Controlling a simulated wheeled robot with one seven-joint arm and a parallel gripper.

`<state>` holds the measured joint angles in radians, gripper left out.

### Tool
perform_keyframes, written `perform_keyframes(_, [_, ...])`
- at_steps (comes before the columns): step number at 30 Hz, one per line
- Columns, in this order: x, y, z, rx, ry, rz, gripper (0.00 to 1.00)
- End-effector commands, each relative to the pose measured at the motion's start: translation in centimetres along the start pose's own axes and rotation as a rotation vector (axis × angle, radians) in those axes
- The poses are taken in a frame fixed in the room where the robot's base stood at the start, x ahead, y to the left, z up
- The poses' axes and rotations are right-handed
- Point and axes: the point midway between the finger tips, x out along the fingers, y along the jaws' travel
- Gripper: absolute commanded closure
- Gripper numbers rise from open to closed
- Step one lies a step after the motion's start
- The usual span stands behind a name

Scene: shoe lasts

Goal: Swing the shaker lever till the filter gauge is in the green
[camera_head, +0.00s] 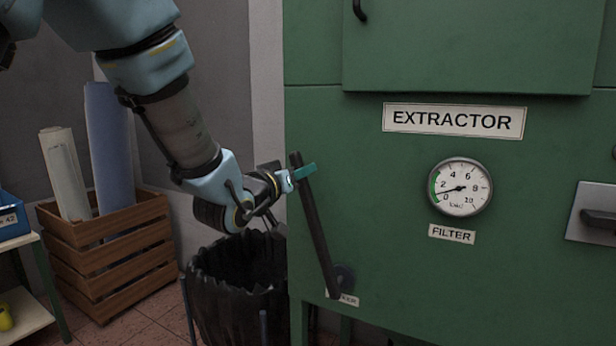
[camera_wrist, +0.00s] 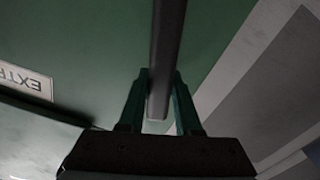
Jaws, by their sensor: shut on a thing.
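The shaker lever (camera_head: 319,230) is a long dark bar on the front of the green extractor cabinet (camera_head: 400,250). It leans up and left from its pivot (camera_head: 343,278) near the bottom. My gripper (camera_head: 303,172) is shut on the lever near its upper end. In the wrist view the lever (camera_wrist: 167,50) runs between the two green fingers (camera_wrist: 157,105). The round filter gauge (camera_head: 460,187) has a white face with a green band at its lower left. Its needle points left and slightly down, between 0 and 2, at the green band. The lever's label is partly hidden.
A black-lined bin (camera_head: 235,300) stands below my arm, left of the cabinet. A wooden crate (camera_head: 110,250) with rolls stands further left, beside a small shelf (camera_head: 30,315). A grey plate with a dark handle (camera_head: 597,212) is at the cabinet's right.

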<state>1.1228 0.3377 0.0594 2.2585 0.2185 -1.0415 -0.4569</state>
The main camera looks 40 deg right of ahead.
Motion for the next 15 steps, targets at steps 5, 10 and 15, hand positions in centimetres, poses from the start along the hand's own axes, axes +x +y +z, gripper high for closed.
perform_keyframes(5, [-0.06, -0.58, 0.01, -0.007, -0.001, -0.011, 1.00])
perform_keyframes(10, [-0.07, -0.71, 0.01, -0.007, -0.001, -0.014, 1.00])
perform_keyframes(15, [-0.07, -0.70, 0.01, -0.006, -0.001, -0.014, 0.51])
